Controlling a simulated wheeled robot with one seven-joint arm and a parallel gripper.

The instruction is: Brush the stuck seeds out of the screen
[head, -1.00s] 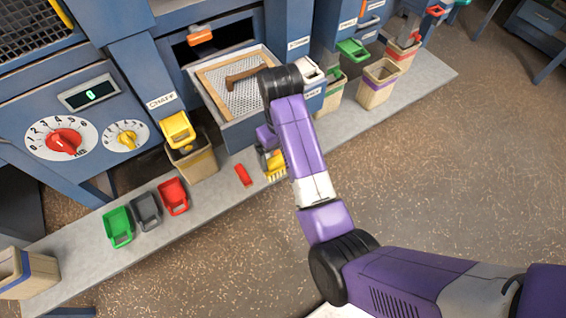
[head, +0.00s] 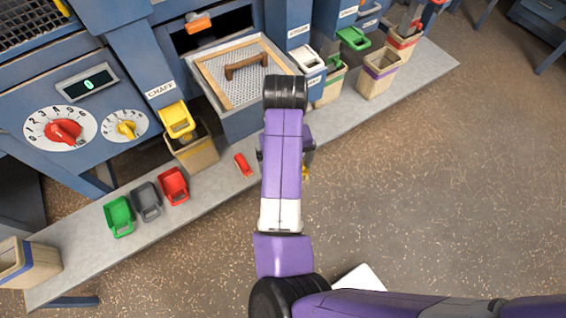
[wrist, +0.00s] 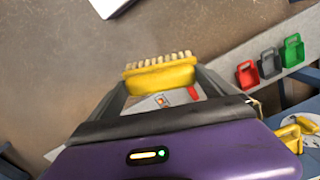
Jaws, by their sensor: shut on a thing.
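My gripper (wrist: 162,82) is shut on a yellow brush (wrist: 160,76) with pale bristles, which point away from the palm. In the head view the arm hides nearly all of the brush; only a sliver of yellow (head: 306,172) shows beside it. The screen (head: 215,77) is a pale mesh in a wooden frame, set in a blue drawer of the machine. A brown wooden-looking handled piece (head: 247,65) lies on the mesh. My gripper is on the near side of the drawer, apart from the screen. Stuck seeds are too small to make out.
A grey ledge (head: 85,245) runs along the machine with green (head: 118,216), grey (head: 146,201) and red (head: 173,186) scoops and a small red object (head: 243,164). Bins stand under the chutes, including the chaff bin (head: 196,154). The floor at right is clear.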

